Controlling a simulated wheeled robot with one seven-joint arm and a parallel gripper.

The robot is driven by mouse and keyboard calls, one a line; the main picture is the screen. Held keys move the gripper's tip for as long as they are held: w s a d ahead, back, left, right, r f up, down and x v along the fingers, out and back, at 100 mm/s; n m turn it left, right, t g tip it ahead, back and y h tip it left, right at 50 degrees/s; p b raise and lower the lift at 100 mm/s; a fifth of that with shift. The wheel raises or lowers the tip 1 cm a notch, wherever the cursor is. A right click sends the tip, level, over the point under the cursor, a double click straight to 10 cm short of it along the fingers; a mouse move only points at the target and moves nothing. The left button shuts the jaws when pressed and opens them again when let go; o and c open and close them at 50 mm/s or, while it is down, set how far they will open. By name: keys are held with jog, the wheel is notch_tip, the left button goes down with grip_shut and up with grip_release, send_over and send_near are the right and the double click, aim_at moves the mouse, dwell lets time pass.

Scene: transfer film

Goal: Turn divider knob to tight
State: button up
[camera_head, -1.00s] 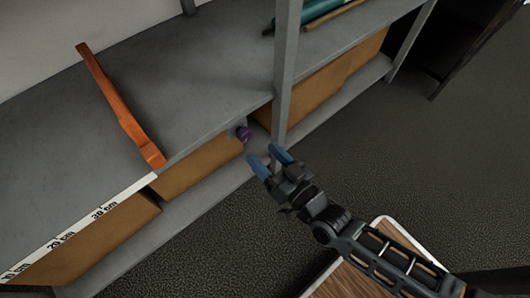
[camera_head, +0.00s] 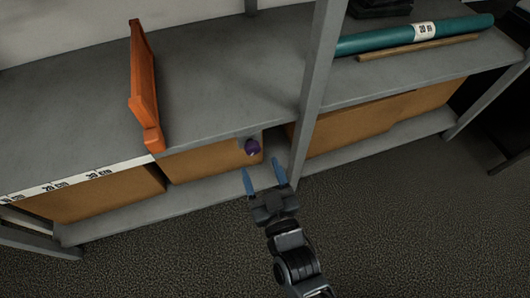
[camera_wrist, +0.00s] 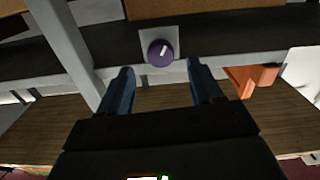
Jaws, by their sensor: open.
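In the wrist view the purple knob (camera_wrist: 161,52) sits on a square grey plate (camera_wrist: 172,36) and has a white pointer mark, near vertical there with a slight lean to the right. My gripper (camera_head: 264,176) is open and empty, just in front of and below the knob. In the wrist view the two blue fingers of my gripper (camera_wrist: 160,75) are spread to either side below the knob, apart from it. No tight label is readable.
An orange divider (camera_head: 146,85) stands on the shelf (camera_head: 215,75), left of the knob. A grey upright post (camera_head: 316,95) rises close to the right. A teal roll (camera_head: 400,38) lies on the right part. A centimetre strip (camera_head: 75,182) runs along the left front edge.

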aim_at(254, 152)
jog(key=shift+b+x, duration=0.5)
jog(key=shift+x, duration=2.2)
jog(key=shift+c, duration=0.5)
jog(key=c, duration=1)
jog(key=shift+o, duration=0.2)
jog(key=shift+m, duration=0.4)
jog(key=m+p, duration=0.1)
jog(key=m, duration=0.3)
jog(key=shift+a+m, duration=0.1)
jog(key=shift+m, duration=0.3)
jog(key=m, duration=0.6)
